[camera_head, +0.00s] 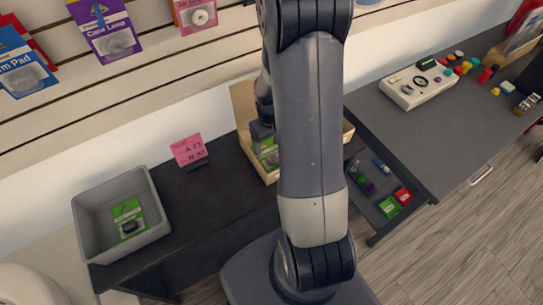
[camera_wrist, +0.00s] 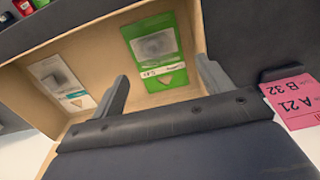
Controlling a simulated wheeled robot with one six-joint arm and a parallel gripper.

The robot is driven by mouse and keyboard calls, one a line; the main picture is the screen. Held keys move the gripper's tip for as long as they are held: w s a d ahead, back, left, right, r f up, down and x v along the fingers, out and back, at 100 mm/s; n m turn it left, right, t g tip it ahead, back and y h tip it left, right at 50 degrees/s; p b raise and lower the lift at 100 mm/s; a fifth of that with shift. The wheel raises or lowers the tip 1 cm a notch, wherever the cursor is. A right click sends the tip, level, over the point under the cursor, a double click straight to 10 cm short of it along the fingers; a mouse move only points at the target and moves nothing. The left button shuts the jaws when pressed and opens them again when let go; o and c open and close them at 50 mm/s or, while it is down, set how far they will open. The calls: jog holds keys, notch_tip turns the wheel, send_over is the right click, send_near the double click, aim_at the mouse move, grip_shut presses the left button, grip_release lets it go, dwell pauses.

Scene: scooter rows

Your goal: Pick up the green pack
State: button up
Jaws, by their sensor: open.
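In the wrist view, a green pack (camera_wrist: 160,50) with a clear window lies in the open cardboard box (camera_wrist: 100,28). My gripper (camera_wrist: 163,72) is open, its two fingers spread on either side of the pack's lower part with nothing between them. I cannot tell how far above the pack they are. In the head view, my gripper (camera_head: 262,132) is over the cardboard box (camera_head: 243,103), and the green pack (camera_head: 268,158) is partly hidden by my arm. Another green pack (camera_head: 128,218) lies in the grey bin (camera_head: 85,215) at the left.
A white pack (camera_wrist: 62,82) lies in the same box. A pink card (camera_head: 189,150) stands on the dark counter between bin and box. An open drawer (camera_head: 372,213) at the right holds small items, including a green one. A light-coloured device (camera_head: 415,85) sits on the right desk.

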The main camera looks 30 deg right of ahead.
aim_at(273, 154)
jog(key=shift+w+d+f+p, duration=0.1)
jog(key=shift+d+f+p, duration=0.05)
jog(key=shift+f, duration=1)
jog(key=shift+s+d+f+p, duration=0.1)
jog(key=shift+f+p, duration=0.1)
jog(key=shift+f, duration=0.95)
jog(key=shift+w+d+f+p, duration=0.1)
jog(key=shift+d+f+p, duration=0.05)
jog(key=shift+f, duration=1)
jog(key=shift+c, duration=0.2)
jog(key=c, duration=1)
